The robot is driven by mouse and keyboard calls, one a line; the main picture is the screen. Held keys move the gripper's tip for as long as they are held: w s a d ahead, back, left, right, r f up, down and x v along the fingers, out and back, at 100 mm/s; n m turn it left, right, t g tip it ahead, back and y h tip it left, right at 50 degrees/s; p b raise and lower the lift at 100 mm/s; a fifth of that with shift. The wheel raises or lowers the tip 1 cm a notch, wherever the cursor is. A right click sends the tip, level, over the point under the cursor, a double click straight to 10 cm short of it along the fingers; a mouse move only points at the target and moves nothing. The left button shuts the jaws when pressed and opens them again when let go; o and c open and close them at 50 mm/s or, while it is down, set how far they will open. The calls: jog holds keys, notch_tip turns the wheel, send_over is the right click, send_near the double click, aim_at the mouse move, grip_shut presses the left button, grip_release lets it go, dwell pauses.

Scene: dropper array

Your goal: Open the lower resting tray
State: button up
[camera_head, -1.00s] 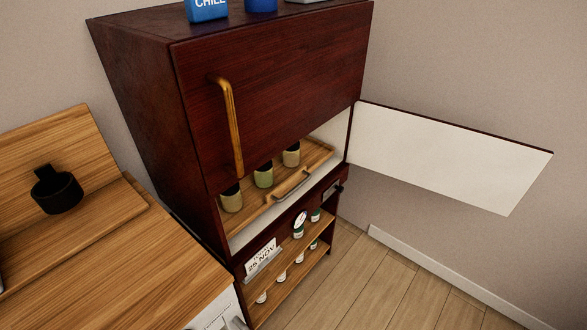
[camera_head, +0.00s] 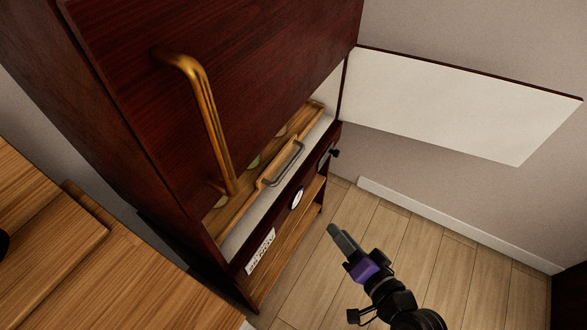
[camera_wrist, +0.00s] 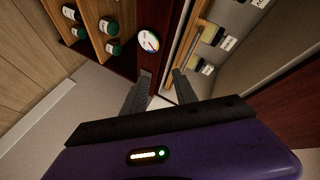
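The wooden tray (camera_head: 232,198) sits inside the cabinet's lower open compartment, with a curved grey metal handle (camera_head: 284,166) on its front. Several labelled jars stand on it; the cabinet front mostly hides them in the head view, and they show in the wrist view (camera_wrist: 208,68). My gripper (camera_head: 335,232) is in front of the cabinet, to the right of and lower in the picture than the handle, apart from it. In the wrist view my gripper's two fingers (camera_wrist: 162,78) are apart with nothing between them.
The white-faced cabinet door (camera_head: 450,105) stands open to the right. The upper door is shut, with a large gold handle (camera_head: 205,110). A lower shelf (camera_head: 285,240) and a round dial (camera_wrist: 148,41) are below the tray. Wooden floor (camera_head: 420,230) is free at the right.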

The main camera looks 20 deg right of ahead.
jog(key=w+m+y, duration=0.1)
jog(key=w+m, duration=0.1)
jog(key=w, duration=0.6)
jog(key=m+t+y+b, duration=0.1)
jog(key=m+y, duration=0.1)
send_near(292, 165)
jog(key=w, duration=0.2)
jog(key=shift+f+x, duration=0.15)
jog(key=shift+x, duration=1.65)
jog(key=shift+f+x, duration=0.1)
jog(key=shift+x, duration=1.75)
jog(key=shift+s+a, duration=0.1)
jog(key=shift+a, duration=0.05)
grip_shut()
